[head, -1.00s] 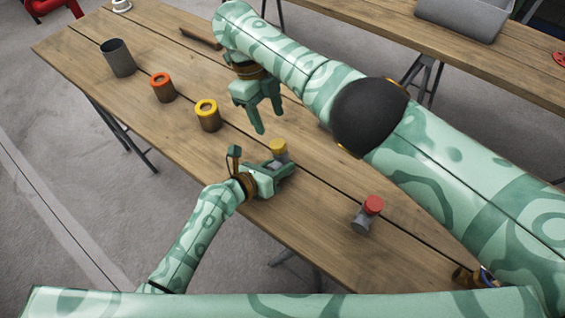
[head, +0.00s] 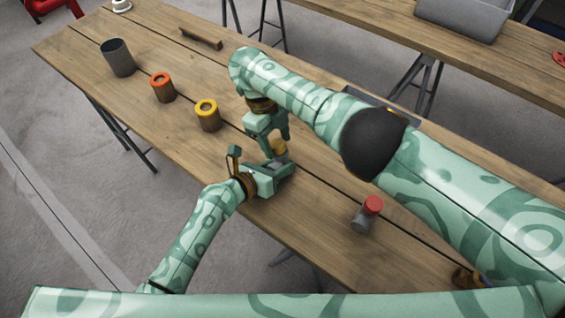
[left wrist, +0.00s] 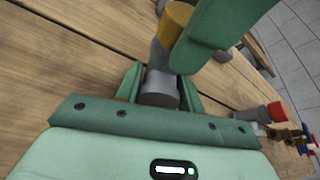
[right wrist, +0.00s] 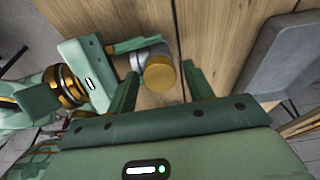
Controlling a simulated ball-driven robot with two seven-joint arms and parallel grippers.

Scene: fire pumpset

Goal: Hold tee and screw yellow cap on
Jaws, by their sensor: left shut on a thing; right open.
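The grey tee shows in the left wrist view (left wrist: 160,88), between the fingers of my left gripper (left wrist: 160,85), which is shut on it. The yellow cap (right wrist: 160,73) sits on the end of the tee; how far it is screwed on cannot be told. In the head view the cap (head: 279,148) is partly hidden by my right gripper (head: 272,150). My right gripper is open above the tee, its fingers on either side of the cap in the right wrist view (right wrist: 158,85). Whether they touch it is unclear.
A yellow-rimmed pot (head: 208,118), an orange-rimmed pot (head: 162,88) and a grey pot (head: 118,58) stand at the left. A dark bar (head: 200,38) lies behind.

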